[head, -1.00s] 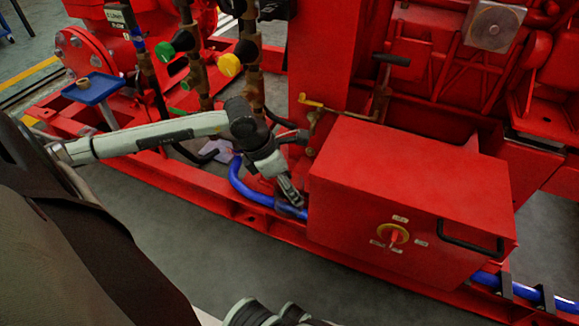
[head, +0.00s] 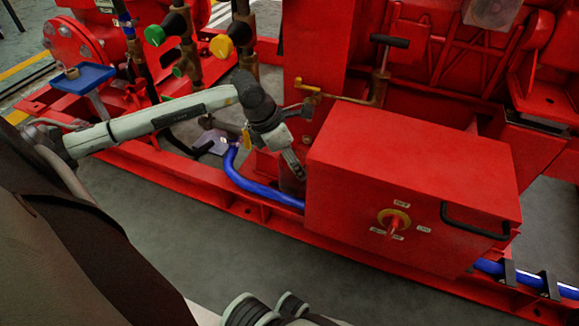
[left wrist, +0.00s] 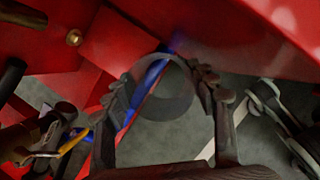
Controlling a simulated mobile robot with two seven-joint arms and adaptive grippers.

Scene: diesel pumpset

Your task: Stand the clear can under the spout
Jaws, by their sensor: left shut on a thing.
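My left gripper (head: 296,168) is shut on the clear can, left of the red box. In the left wrist view, the gripper (left wrist: 160,90) has a finger on each side of the can (left wrist: 170,105), whose round rim faces the camera. In the head view the can is a faint dark see-through patch (head: 291,184) below the fingers. A brass fitting (left wrist: 38,140) with a yellow lever (left wrist: 76,141) lies at lower left of the wrist view, apart from the can. I cannot tell for sure whether it is the spout.
The red box (head: 400,180) with a rotary switch stands close right of the gripper. A blue hose (head: 255,188) runs along the red base frame (head: 170,178). A pale sheet-like patch (head: 214,142) lies behind my left forearm. Open grey floor lies in front.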

